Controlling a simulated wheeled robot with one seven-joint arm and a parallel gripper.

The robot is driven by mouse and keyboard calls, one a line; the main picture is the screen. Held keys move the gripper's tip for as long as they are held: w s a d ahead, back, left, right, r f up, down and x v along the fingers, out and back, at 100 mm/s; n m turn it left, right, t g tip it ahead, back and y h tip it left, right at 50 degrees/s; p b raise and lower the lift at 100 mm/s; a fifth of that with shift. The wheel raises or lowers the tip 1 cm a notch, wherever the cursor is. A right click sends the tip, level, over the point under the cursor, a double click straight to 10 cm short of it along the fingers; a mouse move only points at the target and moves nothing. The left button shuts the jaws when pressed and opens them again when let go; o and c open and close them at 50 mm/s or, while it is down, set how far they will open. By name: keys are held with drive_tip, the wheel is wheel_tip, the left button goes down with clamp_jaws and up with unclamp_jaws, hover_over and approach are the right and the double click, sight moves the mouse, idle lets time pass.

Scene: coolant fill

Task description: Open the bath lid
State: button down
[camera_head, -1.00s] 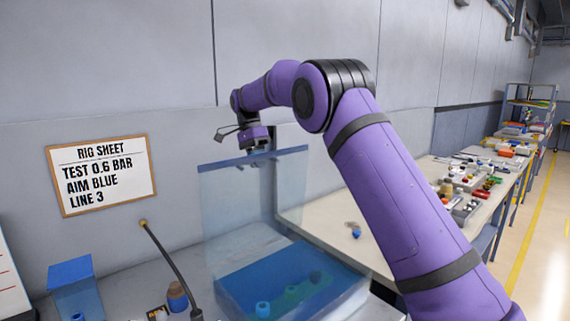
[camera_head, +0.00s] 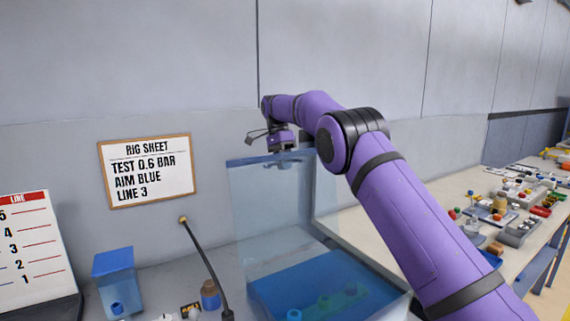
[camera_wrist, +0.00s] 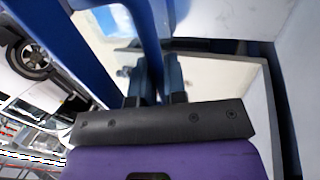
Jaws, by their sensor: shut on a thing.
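The bath lid (camera_head: 270,210) is a clear bluish panel with a darker blue top edge. It stands upright at the back of the bath (camera_head: 400,304), which holds blue liquid and several small fittings. My gripper (camera_head: 284,155) is at the lid's top edge. In the wrist view, my gripper (camera_wrist: 155,92) is shut on a blue bar of the lid (camera_wrist: 150,45), which runs between the fingers. The exact contact is partly hidden by the fingers and wrist.
The rig sheet (camera_head: 149,170) hangs behind. A bench with loose parts (camera_head: 500,213) is at the right.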

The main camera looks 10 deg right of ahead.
drive_tip(key=shift+d+f, duration=0.15)
drive_tip(key=shift+f, duration=0.05)
drive_tip(key=c, duration=1.2)
unclamp_jaws()
drive_tip(key=shift+w+d, duration=0.1)
drive_tip(key=shift+o, duration=0.2)
drive_tip(key=shift+r, duration=0.1)
drive_tip(key=shift+r, duration=0.1)
drive_tip(key=shift+r, duration=1.65)
drive_tip(key=s+d+r, duration=0.1)
drive_tip(key=s, duration=1.5)
drive_tip(key=shift+r, duration=0.2)
